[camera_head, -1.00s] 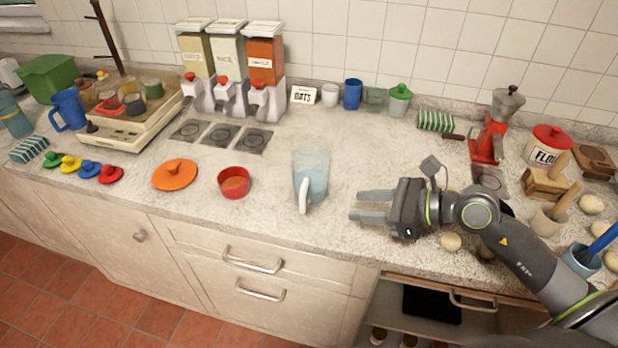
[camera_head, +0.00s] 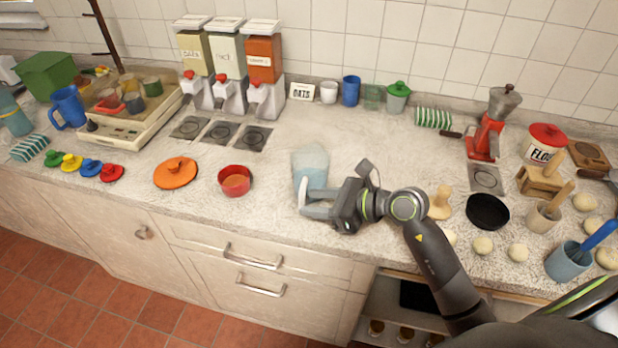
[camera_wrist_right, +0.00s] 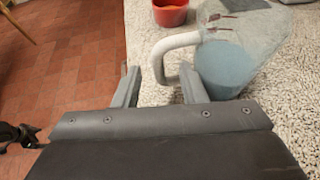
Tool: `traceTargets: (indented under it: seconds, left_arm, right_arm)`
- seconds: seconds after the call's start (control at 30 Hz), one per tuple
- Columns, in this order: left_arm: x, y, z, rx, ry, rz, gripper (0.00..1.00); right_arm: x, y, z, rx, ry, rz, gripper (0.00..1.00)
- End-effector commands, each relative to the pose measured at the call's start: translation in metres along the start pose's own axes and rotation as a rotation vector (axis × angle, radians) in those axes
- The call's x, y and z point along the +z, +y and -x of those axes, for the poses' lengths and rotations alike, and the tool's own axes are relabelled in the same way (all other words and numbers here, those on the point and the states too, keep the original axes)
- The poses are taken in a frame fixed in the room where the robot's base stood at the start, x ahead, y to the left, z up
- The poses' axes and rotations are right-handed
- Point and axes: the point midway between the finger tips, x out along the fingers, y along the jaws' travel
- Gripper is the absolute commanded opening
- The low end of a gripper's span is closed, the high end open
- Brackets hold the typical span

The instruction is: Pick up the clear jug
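The clear jug (camera_head: 309,165) stands upright on the speckled counter, near its front edge, with blue contents in its lower part. My right gripper (camera_head: 308,203) is at the jug's front right side, low near the counter. In the right wrist view the gripper (camera_wrist_right: 160,85) is open, and the jug's white handle (camera_wrist_right: 176,40) lies between its two fingers. The jug's body (camera_wrist_right: 228,65) is beyond the right-hand finger. I cannot tell whether a finger touches the handle. My left gripper is not in view.
A red bowl (camera_head: 236,181) and an orange lid (camera_head: 176,173) stand left of the jug. Three dispensers (camera_head: 229,60) stand behind. A black pan (camera_head: 487,212), pale dough balls (camera_head: 483,244) and a red grinder (camera_head: 487,138) are to the right.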

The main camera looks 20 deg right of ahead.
Motion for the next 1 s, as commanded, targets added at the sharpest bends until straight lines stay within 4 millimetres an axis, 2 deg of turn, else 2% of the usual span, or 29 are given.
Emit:
traceTargets:
  seconds: [0.23,0.4,0.53,0.87,1.0]
  left_arm:
    - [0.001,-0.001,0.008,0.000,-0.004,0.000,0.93]
    - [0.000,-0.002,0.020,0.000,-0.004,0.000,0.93]
    - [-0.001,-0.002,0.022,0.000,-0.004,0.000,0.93]
    - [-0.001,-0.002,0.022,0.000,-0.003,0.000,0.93]
    - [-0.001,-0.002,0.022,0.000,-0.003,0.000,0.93]
  right_arm:
    - [0.004,0.001,-0.013,0.001,-0.003,-0.003,0.38]
    - [0.007,0.003,-0.035,0.002,-0.003,-0.004,0.38]
    - [0.004,0.002,-0.050,0.001,-0.002,-0.002,0.38]
    - [0.003,0.002,-0.056,0.000,0.000,0.001,0.38]
    - [0.003,0.002,-0.056,0.000,0.000,0.001,0.20]
